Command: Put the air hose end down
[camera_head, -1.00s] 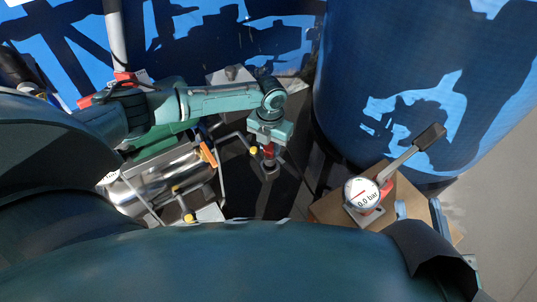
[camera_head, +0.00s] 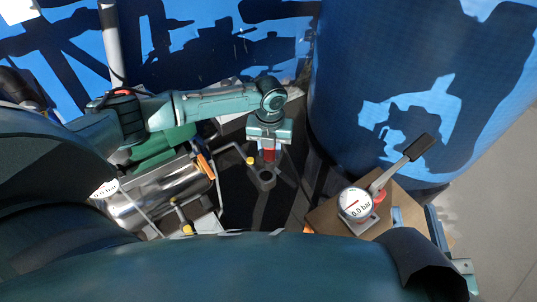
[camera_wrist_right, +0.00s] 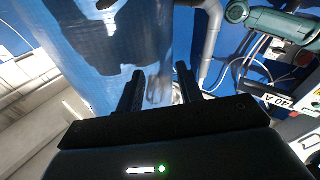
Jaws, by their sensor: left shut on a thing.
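My left gripper (camera_head: 268,140) is shut on a red piece, which I take to be the air hose end (camera_head: 269,156), and it points downward. The piece is just above, or at the mouth of, a small dark round cup (camera_head: 265,178); I cannot tell whether they touch. The hose itself cannot be made out. My right gripper (camera_wrist_right: 160,75) shows in the right wrist view with its two dark fingers apart and nothing between them.
A large blue drum (camera_head: 425,60) stands behind.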

